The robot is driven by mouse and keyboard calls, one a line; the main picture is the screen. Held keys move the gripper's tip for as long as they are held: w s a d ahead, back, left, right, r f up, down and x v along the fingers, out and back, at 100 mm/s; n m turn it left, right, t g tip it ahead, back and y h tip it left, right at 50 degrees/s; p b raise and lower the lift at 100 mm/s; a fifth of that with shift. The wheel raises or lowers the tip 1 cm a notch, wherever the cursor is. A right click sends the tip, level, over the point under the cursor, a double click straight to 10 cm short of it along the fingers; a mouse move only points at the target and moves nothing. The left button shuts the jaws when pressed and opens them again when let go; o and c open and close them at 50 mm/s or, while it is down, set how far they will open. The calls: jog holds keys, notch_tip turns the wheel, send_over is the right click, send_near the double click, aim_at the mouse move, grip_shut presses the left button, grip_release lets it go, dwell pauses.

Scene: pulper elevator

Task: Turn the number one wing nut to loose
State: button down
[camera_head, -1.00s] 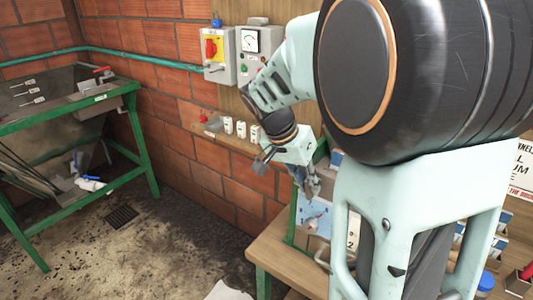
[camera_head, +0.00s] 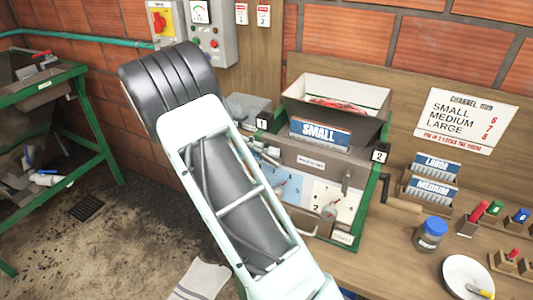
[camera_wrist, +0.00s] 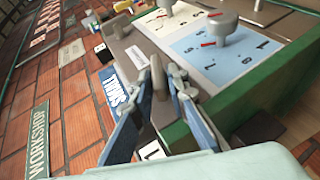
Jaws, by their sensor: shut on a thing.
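In the wrist view my gripper (camera_wrist: 160,77) has its two blue fingers on either side of the grey number one wing nut (camera_wrist: 159,84), shut on it. The nut stands on the machine's grey front plate, near a white tag marked 1 (camera_wrist: 151,151). A second grey wing nut (camera_head: 347,179) is on the right, below the tag marked 2 (camera_head: 380,156).
Two dial knobs with red pointers, one on a blue plate (camera_wrist: 228,32) and one on a white plate, sit close to my fingers. The green frame (camera_wrist: 215,104) borders them.

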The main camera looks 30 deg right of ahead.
jog(key=shift+f+n+g+h+b, duration=0.15)
jog(key=shift+n+g+h+b, duration=0.2)
jog(key=shift+g+h, duration=0.35)
jog(key=shift+f+n+g+h+b, duration=0.15)
jog(key=shift+n+g+h+b, duration=0.2)
jog(key=shift+h, duration=0.65)
jog(key=shift+g, duration=0.25)
jog(key=c, duration=1.9)
grip_release()
jog(key=shift+w, duration=0.1)
jog(key=shift+v, duration=6)
